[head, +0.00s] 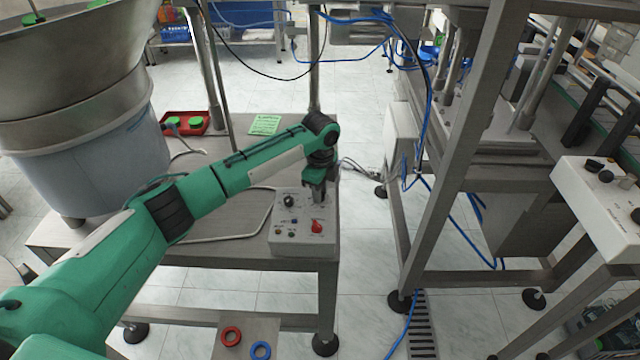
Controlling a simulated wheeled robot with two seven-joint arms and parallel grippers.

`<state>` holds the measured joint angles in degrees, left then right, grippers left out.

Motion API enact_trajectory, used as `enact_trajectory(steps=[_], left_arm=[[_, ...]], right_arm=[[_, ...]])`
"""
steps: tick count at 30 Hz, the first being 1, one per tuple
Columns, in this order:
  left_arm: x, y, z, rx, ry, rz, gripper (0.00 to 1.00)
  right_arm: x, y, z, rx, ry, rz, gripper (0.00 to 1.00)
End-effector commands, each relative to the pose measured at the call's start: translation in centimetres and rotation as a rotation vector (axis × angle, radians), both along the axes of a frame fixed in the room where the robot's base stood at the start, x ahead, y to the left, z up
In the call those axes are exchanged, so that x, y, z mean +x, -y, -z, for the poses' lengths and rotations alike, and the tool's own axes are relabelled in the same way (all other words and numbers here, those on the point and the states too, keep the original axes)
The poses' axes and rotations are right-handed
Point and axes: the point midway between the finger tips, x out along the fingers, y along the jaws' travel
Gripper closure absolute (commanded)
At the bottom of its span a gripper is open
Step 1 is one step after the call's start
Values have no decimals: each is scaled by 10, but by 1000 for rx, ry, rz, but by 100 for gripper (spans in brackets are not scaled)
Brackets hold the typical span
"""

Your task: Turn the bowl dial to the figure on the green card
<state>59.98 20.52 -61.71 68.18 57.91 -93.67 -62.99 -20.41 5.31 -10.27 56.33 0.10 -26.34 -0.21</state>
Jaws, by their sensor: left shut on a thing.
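The grey control box (287,240) sits at the right front corner of the steel table. It carries a black knob (289,200) at its upper left, a red knob (316,226) at its lower right and small buttons. My left gripper (318,198) points down over the upper right of the box face and is shut on a dial there. The gripper hides most of that dial, so its setting cannot be read. The green card (265,124) lies toward the table's back edge; its writing is too small to read. My right gripper is out of view.
A large metal bowl feeder (75,90) stands on the left of the table (225,235). A red tray (185,124) with green caps is behind it. A pale cable loops left of the box. A steel frame (455,150) stands to the right, across a floor gap.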

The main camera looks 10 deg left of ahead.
Motion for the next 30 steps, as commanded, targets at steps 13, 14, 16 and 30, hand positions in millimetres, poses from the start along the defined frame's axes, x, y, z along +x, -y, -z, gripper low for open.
enact_trajectory(steps=[13,14,16,30], left_arm=[[-1,0,-6,-1,-3,-226,99],[-1,0,-6,-1,-3,-252,99],[-1,1,-7,-1,-3,-319,99],[0,1,-5,0,-3,-745,99]], right_arm=[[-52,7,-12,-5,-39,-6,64],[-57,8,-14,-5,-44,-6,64],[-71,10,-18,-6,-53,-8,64],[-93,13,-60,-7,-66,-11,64]])
